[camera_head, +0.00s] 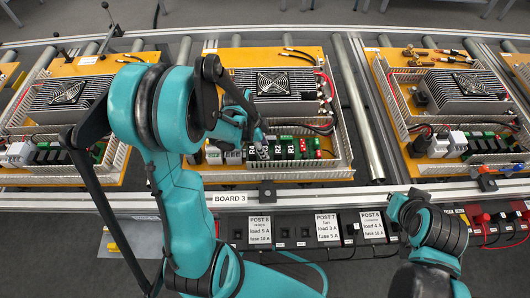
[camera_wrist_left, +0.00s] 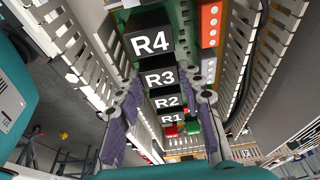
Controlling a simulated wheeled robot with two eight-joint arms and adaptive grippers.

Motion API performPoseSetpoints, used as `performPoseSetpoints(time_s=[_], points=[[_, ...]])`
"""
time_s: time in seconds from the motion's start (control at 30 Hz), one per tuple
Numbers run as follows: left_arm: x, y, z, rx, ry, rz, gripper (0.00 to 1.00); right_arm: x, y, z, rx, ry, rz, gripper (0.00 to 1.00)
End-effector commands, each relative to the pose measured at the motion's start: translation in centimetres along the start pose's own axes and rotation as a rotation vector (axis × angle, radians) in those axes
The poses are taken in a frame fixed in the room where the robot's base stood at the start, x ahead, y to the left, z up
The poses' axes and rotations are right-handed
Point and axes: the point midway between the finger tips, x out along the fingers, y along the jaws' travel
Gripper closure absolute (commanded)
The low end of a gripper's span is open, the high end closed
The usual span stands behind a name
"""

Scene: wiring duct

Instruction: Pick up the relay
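Black relays with white labels stand in a row inside the duct frame of the middle board. In the left wrist view they are R4 (camera_wrist_left: 151,42), R3 (camera_wrist_left: 159,78), R2 (camera_wrist_left: 167,102) and R1 (camera_wrist_left: 172,119). In the head view R2 (camera_head: 277,150) and R1 (camera_head: 290,150) show, with R4 (camera_head: 250,153) partly behind my gripper. My left gripper (camera_head: 257,142) is over the left end of the row. In the wrist view its purple-padded fingers (camera_wrist_left: 168,97) are apart, one on each side of the row; contact cannot be told.
Slotted duct walls (camera_wrist_left: 284,30) stand close around the relays. A finned fan unit (camera_head: 272,84) is behind them. Similar boards lie left and right on the conveyor. Black posts with label cards (camera_head: 327,228) line the front. My right arm is at lower right.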

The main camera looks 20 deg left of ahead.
Motion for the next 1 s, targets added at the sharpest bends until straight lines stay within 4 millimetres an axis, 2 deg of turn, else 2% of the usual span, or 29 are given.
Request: performPoseSetpoints(time_s=[0.23,0.37,0.47,0.6,1.0], points=[[-0.1,0.0,0.0,0.000,0.000,0.000,0.87,0.0,0.0,0.0,0.000,0.000,0.000,1.00],[-0.8,0.0,-0.2,0.000,0.000,0.000,0.87,-0.4,0.0,-0.3,0.000,0.000,0.000,1.00],[-2.1,0.0,-0.6,0.000,0.000,0.000,0.87,-0.9,0.0,-0.7,0.000,0.000,0.000,1.00],[-4.7,0.1,-1.4,0.001,0.000,0.000,0.87,-2.1,0.0,-1.5,0.000,0.000,0.000,1.00],[-7.0,4.7,-8.7,0.006,0.000,0.001,0.87,-4.0,0.0,-2.8,0.000,0.000,0.000,1.00]])
